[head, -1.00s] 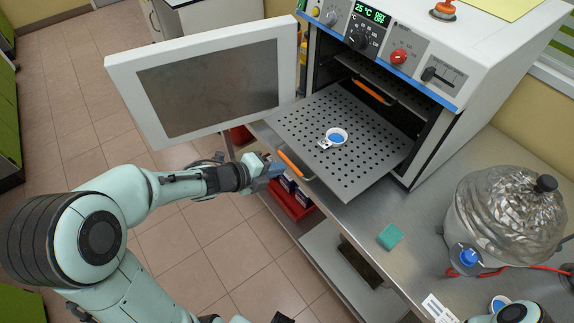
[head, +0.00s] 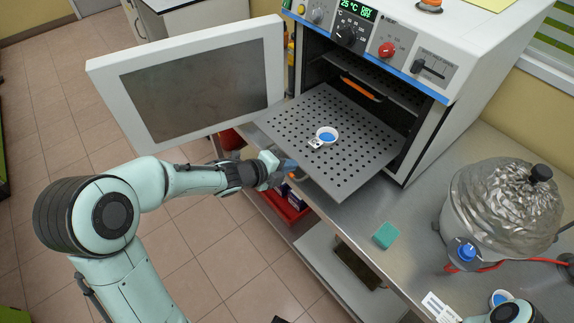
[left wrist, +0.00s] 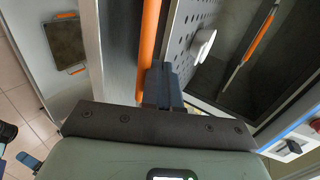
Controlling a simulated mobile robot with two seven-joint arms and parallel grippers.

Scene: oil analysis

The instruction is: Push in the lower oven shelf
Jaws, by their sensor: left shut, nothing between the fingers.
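The lower oven shelf (head: 350,165), a perforated grey plate, sticks out of the open oven (head: 455,105). A white dish with blue contents (head: 327,135) stands on it. My left gripper (head: 287,167) is shut and empty at the shelf's front edge, covering part of its orange handle. In the left wrist view the shut fingertips (left wrist: 161,82) lie right beside the orange handle (left wrist: 150,40); I cannot tell whether they touch it. The perforated shelf (left wrist: 183,45) lies just beyond the handle.
The oven door (head: 195,85) stands open to the left, behind my left arm. An upper shelf with an orange handle (head: 361,89) is inside the oven. A green block (head: 386,235) and a foil-covered vessel (head: 500,210) stand on the metal bench at right.

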